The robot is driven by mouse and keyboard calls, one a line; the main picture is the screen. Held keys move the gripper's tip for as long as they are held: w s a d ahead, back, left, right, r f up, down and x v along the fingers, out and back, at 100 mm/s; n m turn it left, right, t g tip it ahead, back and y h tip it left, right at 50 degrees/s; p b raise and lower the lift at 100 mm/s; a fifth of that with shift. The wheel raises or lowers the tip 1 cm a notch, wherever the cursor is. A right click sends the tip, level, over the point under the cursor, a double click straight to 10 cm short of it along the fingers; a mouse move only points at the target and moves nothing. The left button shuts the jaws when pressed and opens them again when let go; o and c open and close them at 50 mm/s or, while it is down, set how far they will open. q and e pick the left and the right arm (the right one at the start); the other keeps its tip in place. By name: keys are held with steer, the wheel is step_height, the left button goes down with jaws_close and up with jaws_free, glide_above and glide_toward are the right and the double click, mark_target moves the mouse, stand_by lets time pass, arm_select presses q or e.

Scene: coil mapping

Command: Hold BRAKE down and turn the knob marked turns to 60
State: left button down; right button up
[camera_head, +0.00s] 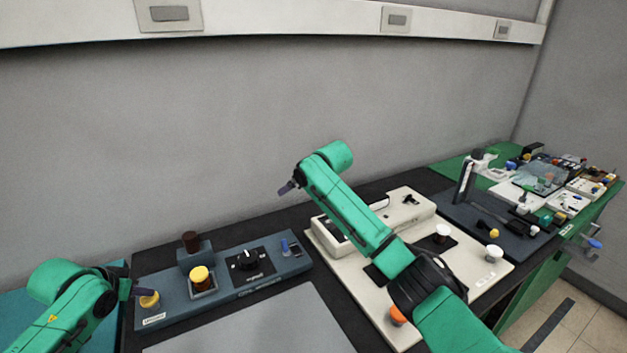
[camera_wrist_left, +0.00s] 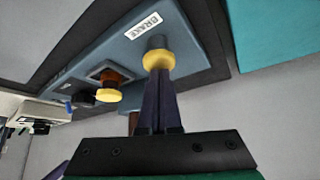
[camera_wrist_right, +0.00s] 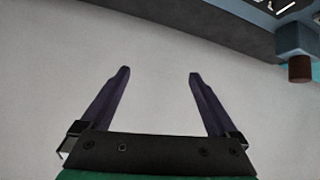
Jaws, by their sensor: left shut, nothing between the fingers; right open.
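The BRAKE button (camera_head: 149,299) is a yellow cap at the left end of the blue-grey box (camera_head: 180,312). Its BRAKE label (camera_wrist_left: 143,25) reads clearly in the left wrist view. My left gripper (camera_head: 136,290) is shut and empty, its tips at the yellow cap (camera_wrist_left: 158,60); they appear to touch it, but I cannot tell whether it is pressed. The knob (camera_head: 246,260) is black with a white pointer, on a black plate whose lettering is too small to read. My right gripper (camera_head: 286,188) is open and empty (camera_wrist_right: 160,72), above and right of the knob.
A second yellow-topped button (camera_head: 200,275), a brown cylinder (camera_head: 191,241) and a blue switch (camera_head: 285,245) sit on the same box. A cream panel (camera_head: 480,268) stands to the right beneath my right arm. A grey plate (camera_head: 265,325) lies in front.

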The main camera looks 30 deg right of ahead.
steer(key=d+m+h, duration=0.1)
steer(key=d+h, duration=0.1)
steer(key=d, duration=0.9)
steer(key=shift+s+f+m+t+h, duration=0.3)
steer(key=shift+s+f+t, duration=0.05)
steer(key=shift+f+t, duration=0.1)
